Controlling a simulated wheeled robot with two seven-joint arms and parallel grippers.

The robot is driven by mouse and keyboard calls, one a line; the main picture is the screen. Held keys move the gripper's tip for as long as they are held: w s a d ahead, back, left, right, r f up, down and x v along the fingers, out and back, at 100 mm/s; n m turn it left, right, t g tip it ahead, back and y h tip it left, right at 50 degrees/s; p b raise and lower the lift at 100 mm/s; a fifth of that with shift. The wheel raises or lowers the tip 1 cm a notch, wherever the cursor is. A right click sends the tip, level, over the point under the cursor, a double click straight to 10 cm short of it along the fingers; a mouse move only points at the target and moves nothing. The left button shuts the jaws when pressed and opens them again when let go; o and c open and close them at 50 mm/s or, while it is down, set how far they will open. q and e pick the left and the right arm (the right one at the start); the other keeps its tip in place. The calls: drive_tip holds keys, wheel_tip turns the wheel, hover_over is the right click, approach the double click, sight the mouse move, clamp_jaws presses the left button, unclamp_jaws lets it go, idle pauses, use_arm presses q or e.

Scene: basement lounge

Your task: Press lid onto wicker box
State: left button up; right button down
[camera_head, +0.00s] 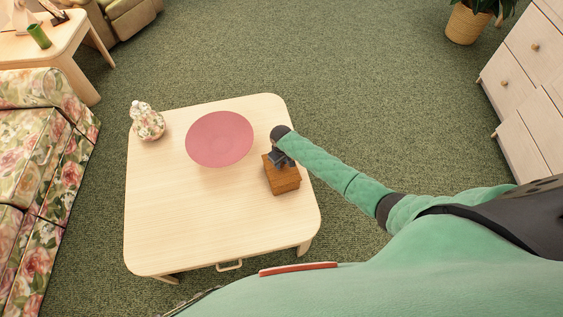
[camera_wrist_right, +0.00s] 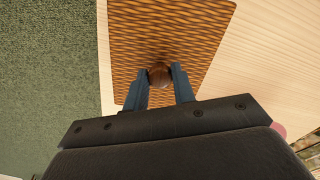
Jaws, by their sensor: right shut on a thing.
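The wicker box (camera_head: 283,182) stands on the pale wooden table, near its right edge, with a brown woven look. Its lid (camera_wrist_right: 190,35) fills the upper part of the right wrist view, with a round brown knob (camera_wrist_right: 160,74) in the middle. My right gripper (camera_head: 277,158) is above the box, and in the wrist view its two fingers (camera_wrist_right: 160,82) are shut on the knob from both sides. The lid appears to be on top of the box; whether it sits fully down cannot be told. My left gripper is not in view.
The low table (camera_head: 210,225) also holds a pink round plate (camera_head: 219,139) left of the box and a floral jar (camera_head: 147,122) at the far left corner. The table's front is clear. A floral sofa (camera_head: 35,165) stands left, a white dresser (camera_head: 525,90) right.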

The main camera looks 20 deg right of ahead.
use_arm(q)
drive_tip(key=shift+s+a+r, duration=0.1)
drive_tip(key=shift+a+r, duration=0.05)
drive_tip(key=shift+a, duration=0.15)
use_arm(e)
drive_tip(key=shift+f, duration=0.1)
idle(0.7)
drive_tip(key=c, duration=0.6)
unclamp_jaws()
